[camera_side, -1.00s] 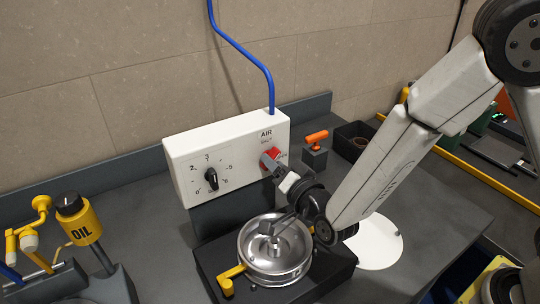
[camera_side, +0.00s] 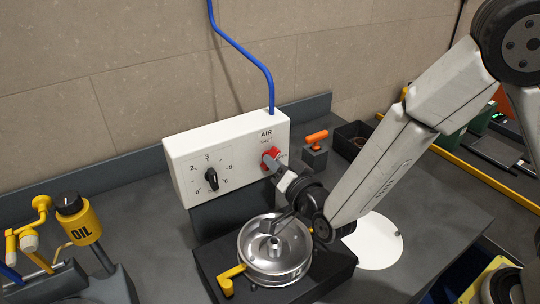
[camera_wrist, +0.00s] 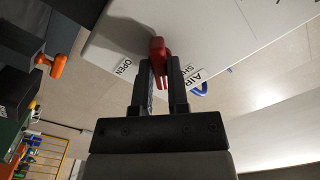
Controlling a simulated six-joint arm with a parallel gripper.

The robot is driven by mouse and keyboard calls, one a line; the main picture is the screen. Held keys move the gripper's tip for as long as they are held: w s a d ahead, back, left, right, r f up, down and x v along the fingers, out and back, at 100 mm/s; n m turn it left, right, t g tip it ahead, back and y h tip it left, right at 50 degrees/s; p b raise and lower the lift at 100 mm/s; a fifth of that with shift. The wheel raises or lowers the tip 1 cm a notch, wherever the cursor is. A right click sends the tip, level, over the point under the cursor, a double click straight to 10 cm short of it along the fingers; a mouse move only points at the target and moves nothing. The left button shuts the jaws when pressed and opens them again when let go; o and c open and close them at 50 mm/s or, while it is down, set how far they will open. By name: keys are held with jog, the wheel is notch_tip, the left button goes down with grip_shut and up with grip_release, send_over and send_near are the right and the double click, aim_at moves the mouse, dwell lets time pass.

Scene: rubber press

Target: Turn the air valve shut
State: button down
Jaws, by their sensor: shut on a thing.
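The air valve (camera_side: 268,154) is a red knob at the right of a white control box (camera_side: 228,152), under the word AIR. In the wrist view the red valve handle (camera_wrist: 157,50) stands between my fingers, with OPEN and SHUT labels at either side of it. My gripper (camera_wrist: 161,68) is shut on this handle. In the side view my gripper (camera_side: 273,165) reaches the valve from the front right and hides part of it. The exact angle of the handle against the labels is hard to tell.
A black dial (camera_side: 211,179) is on the box's left. A blue hose (camera_side: 255,59) rises from its top. A metal bowl (camera_side: 274,250) with a yellow handle stands below my gripper. An orange-handled part (camera_side: 316,138) and dark tray (camera_side: 352,138) are to the right, an oil can (camera_side: 78,220) left.

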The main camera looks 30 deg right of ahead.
jog(key=shift+n, duration=0.3)
jog(key=c, duration=0.6)
grip_release()
jog(key=shift+s, duration=3.95)
